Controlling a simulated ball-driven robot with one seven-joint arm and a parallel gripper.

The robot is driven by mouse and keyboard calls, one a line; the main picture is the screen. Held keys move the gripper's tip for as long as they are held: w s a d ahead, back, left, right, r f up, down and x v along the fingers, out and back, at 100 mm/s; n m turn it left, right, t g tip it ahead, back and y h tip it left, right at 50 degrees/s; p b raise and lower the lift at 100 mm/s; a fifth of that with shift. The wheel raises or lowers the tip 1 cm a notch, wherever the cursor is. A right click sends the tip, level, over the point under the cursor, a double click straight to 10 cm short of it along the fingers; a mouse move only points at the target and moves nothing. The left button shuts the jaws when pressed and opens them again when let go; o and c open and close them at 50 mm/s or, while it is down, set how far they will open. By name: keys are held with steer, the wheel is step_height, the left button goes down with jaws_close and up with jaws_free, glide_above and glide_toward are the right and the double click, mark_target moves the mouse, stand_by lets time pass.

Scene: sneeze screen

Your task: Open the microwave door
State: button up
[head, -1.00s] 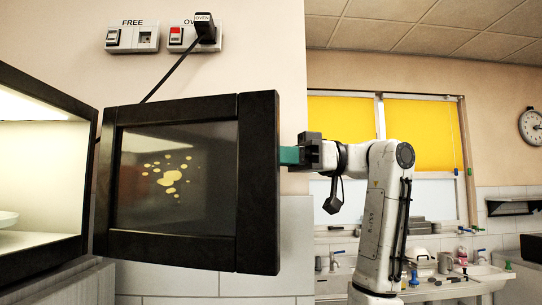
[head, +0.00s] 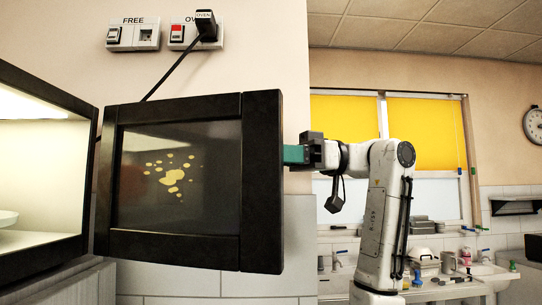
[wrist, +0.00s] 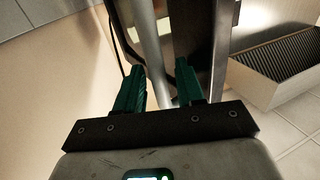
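The black microwave door (head: 262,180) stands swung wide open, its dark window (head: 170,180) facing me. The lit microwave cavity (head: 40,165) is open at the left. My gripper (head: 295,154) is at the door's right edge, its green fingers reaching behind it. In the wrist view, a metal handle bar (wrist: 148,30) runs between the two green fingers of my gripper (wrist: 158,72). The fingers are apart, and I cannot tell whether both press on the bar. The handle is hidden behind the door in the head view.
A black cable runs from behind the door to the plug marked OVEN (head: 206,26) on the wall. A sink (head: 480,275) with bottles stands at the right, under the window with yellow blinds (head: 428,135). A plate (head: 8,218) shows inside the cavity.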

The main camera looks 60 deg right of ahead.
steer(key=b+v, duration=0.1)
steer(key=v, duration=0.9)
steer(key=shift+s+d+b, duration=0.15)
steer(key=shift+d+b, duration=0.15)
steer(key=shift+b, duration=0.1)
steer(key=shift+s+f, duration=0.1)
